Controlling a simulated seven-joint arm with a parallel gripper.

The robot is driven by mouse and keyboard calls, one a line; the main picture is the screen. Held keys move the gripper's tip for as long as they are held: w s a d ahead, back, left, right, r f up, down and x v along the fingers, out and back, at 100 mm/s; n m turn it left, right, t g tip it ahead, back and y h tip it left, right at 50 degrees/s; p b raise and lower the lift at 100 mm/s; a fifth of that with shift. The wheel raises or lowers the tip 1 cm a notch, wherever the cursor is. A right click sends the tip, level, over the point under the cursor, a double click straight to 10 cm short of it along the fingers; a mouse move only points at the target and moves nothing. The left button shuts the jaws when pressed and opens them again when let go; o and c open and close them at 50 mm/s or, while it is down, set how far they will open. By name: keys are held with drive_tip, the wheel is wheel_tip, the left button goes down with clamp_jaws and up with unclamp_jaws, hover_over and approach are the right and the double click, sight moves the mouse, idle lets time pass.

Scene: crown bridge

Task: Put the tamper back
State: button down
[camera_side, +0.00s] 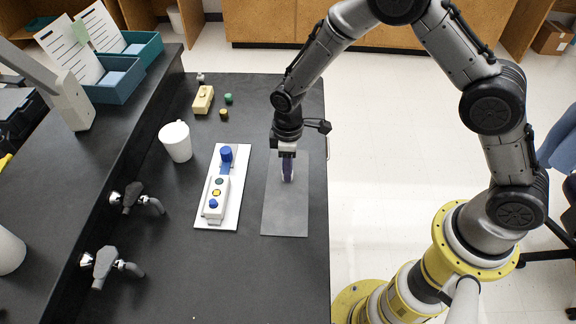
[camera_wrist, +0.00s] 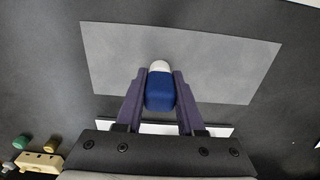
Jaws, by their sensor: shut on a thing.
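In the wrist view, a blue piece with a rounded white end, which I take to be the tamper (camera_wrist: 160,95), sits between the two purple fingers of my gripper (camera_wrist: 161,76). The fingers are shut on its sides. In the side view my gripper (camera_side: 287,170) points down over the grey mat (camera_side: 285,215); the held piece is mostly hidden by the fingers there. I cannot tell whether it touches the mat.
A white cup (camera_side: 176,143) stands left of the board. A tan block (camera_side: 203,100), a green peg (camera_side: 228,98) and a brown peg (camera_side: 223,113) lie at the back. Taps (camera_side: 132,198) line the left edge. The front of the black table is clear.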

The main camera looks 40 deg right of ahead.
drive_tip(key=c, duration=0.5)
unclamp_jaws()
drive_tip(key=shift+f, duration=0.1)
wheel_tip(320, 180, up, 13)
drive_tip(key=shift+f, duration=0.2)
drive_tip(key=s+d+r+m+t, duration=0.1)
drive_tip(key=s+d+r+m, duration=0.1)
drive_tip(key=s+d+r, duration=0.4)
drive_tip(key=s+d+r+m+t, duration=0.2)
drive_tip(key=s+r, duration=0.2)
drive_tip(key=r, duration=0.3)
drive_tip(key=s+d+r+m+t, duration=0.1)
drive_tip(key=s, duration=0.4)
drive_tip(key=s+d+m, duration=0.2)
drive_tip(key=s, duration=0.3)
drive_tip(key=s+d+r+m+t, duration=0.1)
drive_tip(key=s+m, duration=0.1)
drive_tip(key=s, duration=0.3)
drive_tip(key=shift+s+d+r+t, duration=0.15)
drive_tip(key=shift+s+r+t, duration=0.15)
